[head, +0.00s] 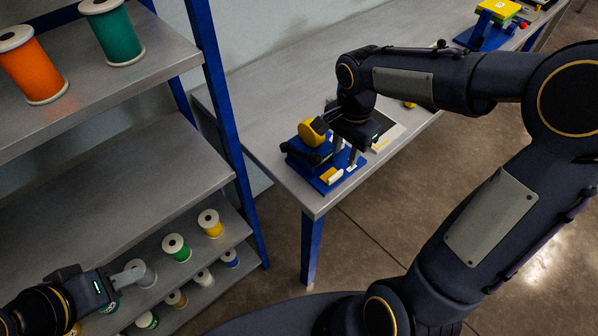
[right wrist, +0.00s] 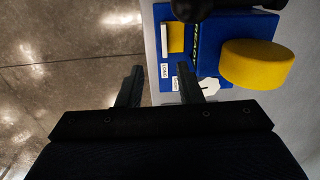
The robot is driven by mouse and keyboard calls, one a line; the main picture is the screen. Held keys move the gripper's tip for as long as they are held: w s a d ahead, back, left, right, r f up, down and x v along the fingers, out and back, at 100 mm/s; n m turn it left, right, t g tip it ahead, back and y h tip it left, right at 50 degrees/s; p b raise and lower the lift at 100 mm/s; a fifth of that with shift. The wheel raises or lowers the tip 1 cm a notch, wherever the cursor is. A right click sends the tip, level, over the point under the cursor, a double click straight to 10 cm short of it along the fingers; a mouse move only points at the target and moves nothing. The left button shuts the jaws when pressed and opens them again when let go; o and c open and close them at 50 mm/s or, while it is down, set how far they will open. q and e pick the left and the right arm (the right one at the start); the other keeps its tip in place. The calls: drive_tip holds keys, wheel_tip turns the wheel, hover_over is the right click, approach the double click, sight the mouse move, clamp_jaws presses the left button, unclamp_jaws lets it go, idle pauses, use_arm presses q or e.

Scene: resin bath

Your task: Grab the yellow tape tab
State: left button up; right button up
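The blue tape dispenser (head: 301,158) stands near the table's front left corner, with a fat yellow tape roll (head: 311,133). The small yellow tape tab (right wrist: 176,38) lies on the blue base with a white strip along one side; it also shows in the head view (head: 328,175). My right gripper (right wrist: 158,84) is open and empty above the dispenser. One finger is over the blue base, the other over the floor past the table edge. The tab is ahead of the fingertips, between their lines. My left gripper (head: 134,273) is at the lower shelf; its finger gap is unclear.
A shelf rack (head: 100,190) at left holds several coloured spools, including an orange one (head: 34,66) and a green one (head: 113,34). A blue stand with a yellow top (head: 497,10) is at the table's far end. A black roller or knob (right wrist: 190,9) sits near the tab.

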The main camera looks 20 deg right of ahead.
sight(338, 173)
drive_tip(key=shift+w+a+f, duration=0.25)
drive_tip(key=shift+w+f, duration=0.15)
wheel_tip(338, 173, down, 8)
drive_tip(key=shift+r+p, duration=0.25)
drive_tip(key=shift+p, duration=0.15)
clamp_jaws()
